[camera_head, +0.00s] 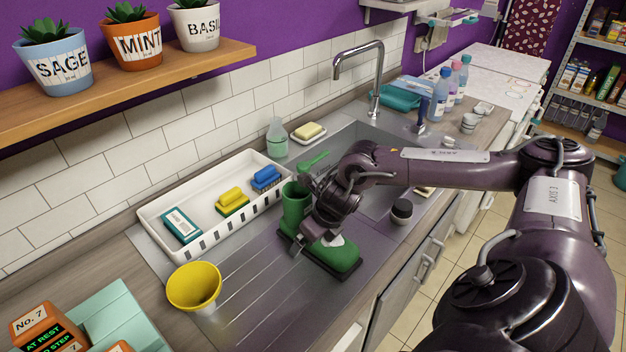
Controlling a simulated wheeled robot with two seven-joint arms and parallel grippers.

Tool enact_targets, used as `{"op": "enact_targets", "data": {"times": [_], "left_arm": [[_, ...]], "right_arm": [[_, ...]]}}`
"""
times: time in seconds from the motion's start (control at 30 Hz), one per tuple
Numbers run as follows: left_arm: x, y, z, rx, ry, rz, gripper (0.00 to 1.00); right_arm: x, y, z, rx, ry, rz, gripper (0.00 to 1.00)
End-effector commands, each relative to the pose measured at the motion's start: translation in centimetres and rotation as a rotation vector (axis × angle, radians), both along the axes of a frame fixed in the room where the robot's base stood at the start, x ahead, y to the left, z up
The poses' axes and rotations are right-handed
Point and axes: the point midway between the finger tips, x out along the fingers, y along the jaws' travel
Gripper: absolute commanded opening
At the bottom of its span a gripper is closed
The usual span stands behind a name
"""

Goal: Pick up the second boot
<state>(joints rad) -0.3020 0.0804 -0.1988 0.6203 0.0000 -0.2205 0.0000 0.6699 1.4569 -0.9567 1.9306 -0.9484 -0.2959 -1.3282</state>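A green boot (338,258) is on the metal drainboard, its toe pointing to the lower right. A green upright shaft (294,205) shows just behind it, beside the white tray. My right gripper and wrist hide the part between, so I cannot tell whether shaft and foot are one boot or two. My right gripper (312,242) is low over the green foot, with its fingers at or close to it. Whether it is open or shut on the boot cannot be made out. My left gripper is not in view.
A white tray (207,242) with sponges and brushes stands behind the drainboard. A yellow cup (194,287) is at the left front. The sink (362,140) with its tap (374,85) lies beyond my wrist. A dark round-topped item (402,210) stands near the counter's front edge.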

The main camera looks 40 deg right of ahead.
Motion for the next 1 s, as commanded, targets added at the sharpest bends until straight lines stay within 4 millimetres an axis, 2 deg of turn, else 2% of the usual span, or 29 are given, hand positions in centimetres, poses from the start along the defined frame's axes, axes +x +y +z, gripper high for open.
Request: {"op": "enact_targets", "data": {"times": [0.13, 0.63, 1.0], "left_arm": [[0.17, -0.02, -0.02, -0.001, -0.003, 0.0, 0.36], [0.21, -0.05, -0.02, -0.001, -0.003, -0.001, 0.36], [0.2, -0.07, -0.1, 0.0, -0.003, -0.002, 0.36]], "right_arm": [[-0.01, -0.01, 0.0, 0.0, 0.0, 0.0, 0.95], [0.0, -0.02, 0.04, 0.0, -0.001, -0.001, 0.3], [0.18, -0.01, 0.7, 0.001, -0.007, -0.002, 0.3]]}}
